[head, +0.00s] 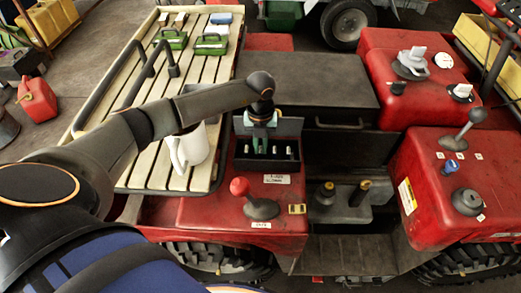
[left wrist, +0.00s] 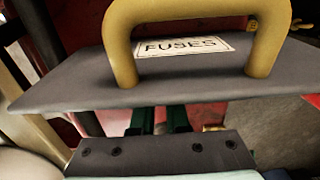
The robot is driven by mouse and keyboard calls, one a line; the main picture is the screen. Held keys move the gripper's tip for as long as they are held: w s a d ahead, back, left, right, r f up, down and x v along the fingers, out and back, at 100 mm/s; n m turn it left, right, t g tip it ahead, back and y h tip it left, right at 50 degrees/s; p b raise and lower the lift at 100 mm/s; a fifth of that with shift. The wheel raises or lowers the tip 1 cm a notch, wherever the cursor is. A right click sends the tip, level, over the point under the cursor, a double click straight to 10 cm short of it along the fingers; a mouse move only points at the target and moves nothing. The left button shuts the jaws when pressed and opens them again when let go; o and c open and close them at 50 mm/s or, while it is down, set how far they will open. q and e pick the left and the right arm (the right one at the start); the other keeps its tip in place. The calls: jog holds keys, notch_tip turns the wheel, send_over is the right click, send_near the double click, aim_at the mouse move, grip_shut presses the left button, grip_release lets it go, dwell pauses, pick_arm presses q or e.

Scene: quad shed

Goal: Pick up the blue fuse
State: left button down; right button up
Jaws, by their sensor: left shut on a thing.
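My left gripper (head: 264,147) reaches straight down into the dark fuse box (head: 262,165) on the red body. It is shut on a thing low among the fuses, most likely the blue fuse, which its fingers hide. Several light-topped fuses stand in the box on either side of the fingers. In the left wrist view the green fingers (left wrist: 161,121) show only in part, close together. A grey lid (left wrist: 70,88) with a FUSES label and a yellow handle (left wrist: 122,50) hides what is beyond them. My right gripper is not in view.
A red-knobbed lever (head: 240,188) stands in front of the fuse box. A white mug (head: 193,148) is on the slatted rack (head: 135,115) to the left, under my arm. A black case (head: 318,85) lies behind, and a red panel with levers (head: 425,205) is at right.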

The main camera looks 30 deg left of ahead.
aim_at(260, 149)
pick_arm(q)
notch_tip(260, 149, up, 10)
jog(key=shift+b, duration=0.3)
jog(key=shift+d, duration=0.1)
dwell(0.3)
